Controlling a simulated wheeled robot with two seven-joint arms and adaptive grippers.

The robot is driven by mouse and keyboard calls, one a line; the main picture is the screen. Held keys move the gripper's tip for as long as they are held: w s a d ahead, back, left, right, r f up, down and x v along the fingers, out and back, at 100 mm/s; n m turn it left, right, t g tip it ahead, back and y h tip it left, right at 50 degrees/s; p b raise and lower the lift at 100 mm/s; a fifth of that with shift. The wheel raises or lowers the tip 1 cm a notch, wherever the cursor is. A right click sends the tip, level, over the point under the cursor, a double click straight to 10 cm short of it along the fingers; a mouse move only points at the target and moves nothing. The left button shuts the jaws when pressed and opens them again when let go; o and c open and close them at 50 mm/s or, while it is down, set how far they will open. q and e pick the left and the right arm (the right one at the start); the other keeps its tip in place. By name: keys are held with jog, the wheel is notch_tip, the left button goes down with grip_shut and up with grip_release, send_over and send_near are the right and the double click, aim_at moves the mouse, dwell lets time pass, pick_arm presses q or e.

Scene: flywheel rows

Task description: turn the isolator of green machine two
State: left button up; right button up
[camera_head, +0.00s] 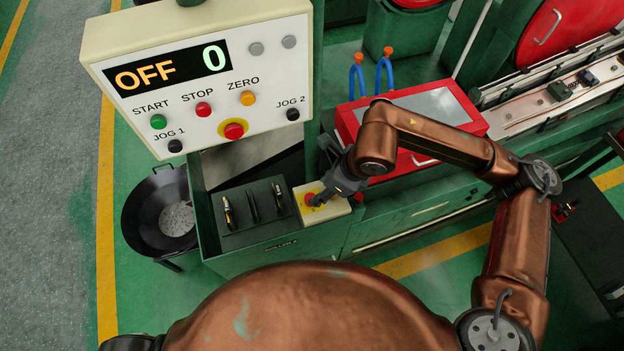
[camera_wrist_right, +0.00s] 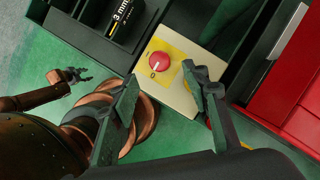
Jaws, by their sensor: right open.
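The isolator is a red rotary knob (camera_wrist_right: 158,61) on a yellow plate on a cream box; it also shows in the head view (camera_head: 311,200). A pale line crosses the knob slantwise in the wrist view. My right gripper (camera_head: 325,193) is at the box, partly covering the knob in the head view. In the wrist view my right gripper (camera_wrist_right: 163,80) is open, one finger either side of the knob's line, with nothing between them. Contact cannot be told. My left gripper (camera_wrist_right: 68,78) shows small at the left of the wrist view; its jaws are unclear.
A control panel (camera_head: 205,75) reads OFF and 0. A dark tray (camera_head: 250,232) with small tools sits left of the isolator. A red cabinet (camera_head: 445,105) stands to the right, with blue hooks behind. A black bin (camera_head: 135,215) stands on the floor at left.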

aim_at(310, 197)
jog(key=x, duration=0.6)
jog(key=shift+f+b, duration=0.1)
jog(key=shift+b, duration=0.25)
jog(key=shift+w+a+f, duration=0.1)
jog(key=shift+a+f, duration=0.1)
jog(key=shift+f, duration=0.35)
jog(key=c, duration=1.1)
pick_arm(q)
jog(key=s, duration=0.2)
jog(key=shift+s+f, duration=0.4)
pick_arm(e)
jog(key=shift+c, duration=0.2)
